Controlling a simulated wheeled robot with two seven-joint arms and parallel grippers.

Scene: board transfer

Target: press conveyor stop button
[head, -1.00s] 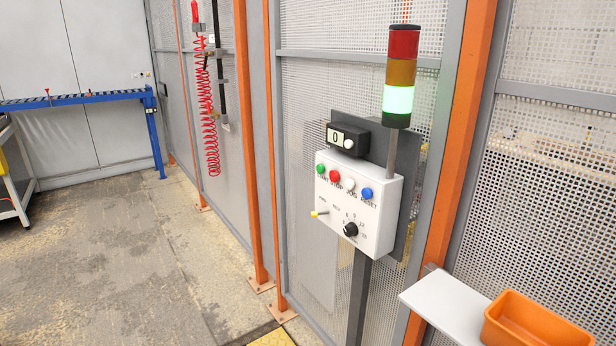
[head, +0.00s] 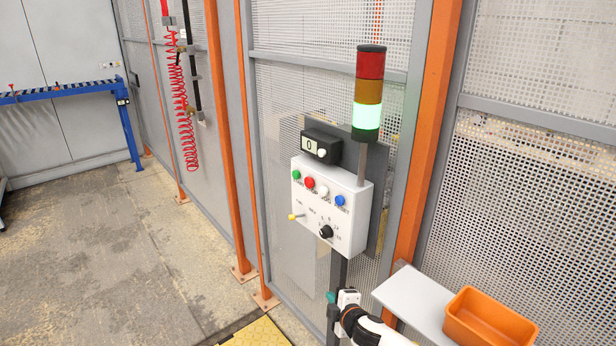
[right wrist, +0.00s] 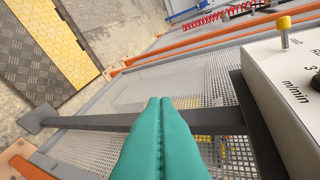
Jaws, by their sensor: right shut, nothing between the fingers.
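The white control box (head: 328,207) hangs on a grey panel at the mesh fence. Its top row has a green button (head: 297,175), a red button (head: 310,183), a white button (head: 323,191) and a blue button (head: 340,201). The label under the red button is too small to read surely now. My right gripper (head: 331,297) is below the box in the head view, apart from it. In the right wrist view its teal fingers (right wrist: 161,110) are shut and empty, with the box (right wrist: 285,85) to their right. My left gripper is not in view.
A signal tower (head: 368,95) with its green lamp lit stands above the box. A black counter (head: 321,147) reads 0. An orange bin (head: 488,320) sits on a grey shelf (head: 418,296) at the lower right. Open floor lies left.

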